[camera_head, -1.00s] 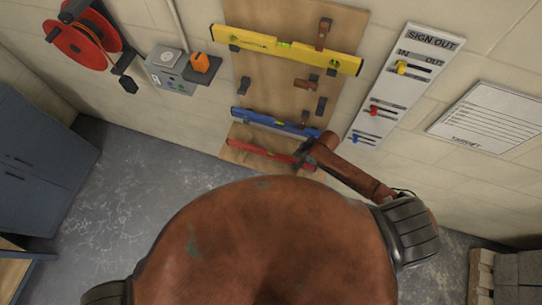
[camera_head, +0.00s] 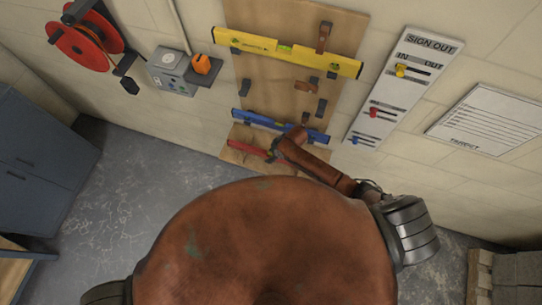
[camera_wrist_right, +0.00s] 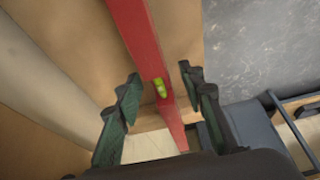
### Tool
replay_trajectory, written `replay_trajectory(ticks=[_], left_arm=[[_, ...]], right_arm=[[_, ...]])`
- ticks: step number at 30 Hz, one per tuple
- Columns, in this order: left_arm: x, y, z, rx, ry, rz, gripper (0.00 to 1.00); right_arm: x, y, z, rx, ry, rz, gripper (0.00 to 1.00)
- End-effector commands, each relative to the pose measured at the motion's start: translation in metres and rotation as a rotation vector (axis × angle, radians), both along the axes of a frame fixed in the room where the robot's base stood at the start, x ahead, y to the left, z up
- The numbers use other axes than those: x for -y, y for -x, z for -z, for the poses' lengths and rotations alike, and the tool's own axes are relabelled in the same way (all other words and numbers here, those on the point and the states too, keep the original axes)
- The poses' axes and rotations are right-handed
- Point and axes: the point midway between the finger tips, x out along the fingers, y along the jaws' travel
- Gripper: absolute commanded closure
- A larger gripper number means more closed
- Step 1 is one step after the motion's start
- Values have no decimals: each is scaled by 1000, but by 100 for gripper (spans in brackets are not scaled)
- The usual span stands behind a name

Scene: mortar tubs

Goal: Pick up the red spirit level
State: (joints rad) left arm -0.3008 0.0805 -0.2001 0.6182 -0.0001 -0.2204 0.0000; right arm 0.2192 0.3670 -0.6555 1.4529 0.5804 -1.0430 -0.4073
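The red spirit level (camera_head: 246,149) is at the bottom of the wooden wall board (camera_head: 265,82), below the blue level. Its right part is hidden behind my right gripper (camera_head: 278,148) and arm. In the right wrist view the red level (camera_wrist_right: 146,45) runs from the top down between the fingers, with its green vial (camera_wrist_right: 160,88) near the fingertips. My right gripper (camera_wrist_right: 160,88) is open there, one finger on each side, with a visible gap on both sides. My left gripper is not in view.
A blue level (camera_head: 262,121) is close above the red one, and a yellow level (camera_head: 255,45) is higher up. A sign-out board (camera_head: 408,70) is to the right. A grey box (camera_head: 170,72), a red reel (camera_head: 75,45) and a blue cabinet (camera_head: 40,150) are at left.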

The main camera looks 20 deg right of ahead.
Motion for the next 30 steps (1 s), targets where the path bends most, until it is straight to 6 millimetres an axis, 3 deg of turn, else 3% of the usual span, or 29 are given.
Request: replay_trajectory(ticks=[8, 24, 30], left_arm=[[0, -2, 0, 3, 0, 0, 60], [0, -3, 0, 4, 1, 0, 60], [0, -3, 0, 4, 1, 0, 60]], right_arm=[[-2, -1, 3, 3, -1, -1, 64], [-1, -1, 3, 2, 0, -1, 100], [-1, -1, 3, 2, 0, -1, 100]])
